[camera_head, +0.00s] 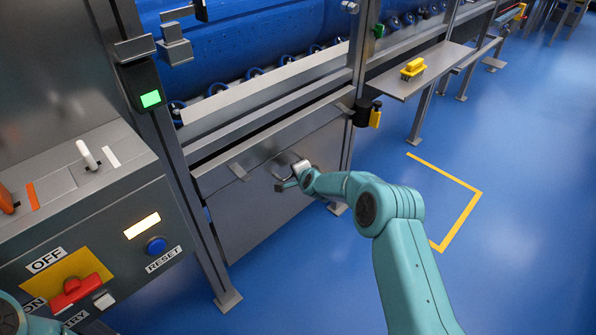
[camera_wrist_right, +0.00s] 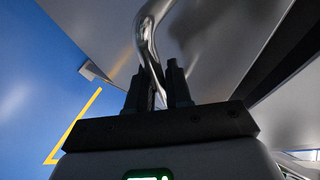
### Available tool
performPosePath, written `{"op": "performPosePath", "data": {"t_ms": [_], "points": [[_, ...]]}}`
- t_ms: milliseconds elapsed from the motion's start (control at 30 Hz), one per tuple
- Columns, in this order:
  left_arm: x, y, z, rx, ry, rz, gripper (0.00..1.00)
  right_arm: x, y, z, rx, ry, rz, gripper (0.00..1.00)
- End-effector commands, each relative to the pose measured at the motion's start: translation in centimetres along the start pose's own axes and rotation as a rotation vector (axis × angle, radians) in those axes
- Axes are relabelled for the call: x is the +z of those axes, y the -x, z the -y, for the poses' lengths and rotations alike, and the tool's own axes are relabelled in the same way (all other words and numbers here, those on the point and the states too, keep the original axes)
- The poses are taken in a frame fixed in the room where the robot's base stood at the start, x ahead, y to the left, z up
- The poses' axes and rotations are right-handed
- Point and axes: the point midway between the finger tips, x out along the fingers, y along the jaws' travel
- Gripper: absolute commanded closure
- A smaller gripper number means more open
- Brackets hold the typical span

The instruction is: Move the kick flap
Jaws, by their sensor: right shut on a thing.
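The kick flap (camera_head: 243,214) is a grey metal panel low in the frame, below the blue rollers in the head view. Its bent, shiny bar handle (camera_wrist_right: 149,32) shows in the right wrist view. My right gripper (camera_head: 285,184) is at the flap's face, and in the right wrist view its dark fingers (camera_wrist_right: 158,80) are shut around the handle's lower end. The flap's surface also shows beside the handle in the wrist view (camera_wrist_right: 215,45). I cannot tell how far the flap is swung. My left gripper is out of view.
A control panel (camera_head: 115,226) with a red switch (camera_head: 76,290) and a blue reset button (camera_head: 156,245) stands at the left. The blue floor (camera_head: 530,190) at the right is clear.

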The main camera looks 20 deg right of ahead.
Motion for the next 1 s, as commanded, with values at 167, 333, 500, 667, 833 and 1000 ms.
{"op": "performPosePath", "data": {"t_ms": [167,333,500,667,833,1000], "points": [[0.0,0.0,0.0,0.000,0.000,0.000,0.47,0.0,0.1,1.1,-0.021,0.003,-0.007,0.75],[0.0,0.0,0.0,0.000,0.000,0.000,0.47,0.0,0.1,1.1,-0.019,0.004,-0.006,0.75],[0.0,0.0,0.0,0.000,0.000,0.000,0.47,0.0,0.7,1.0,-0.016,0.005,-0.005,0.75],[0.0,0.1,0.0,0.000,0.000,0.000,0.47,0.1,2.8,0.9,-0.014,0.005,-0.002,0.75],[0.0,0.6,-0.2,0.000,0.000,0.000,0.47,0.0,6.4,1.0,-0.013,0.003,-0.003,0.75],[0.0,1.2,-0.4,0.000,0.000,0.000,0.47,0.0,10.3,0.8,-0.012,0.002,-0.003,0.75]]}}
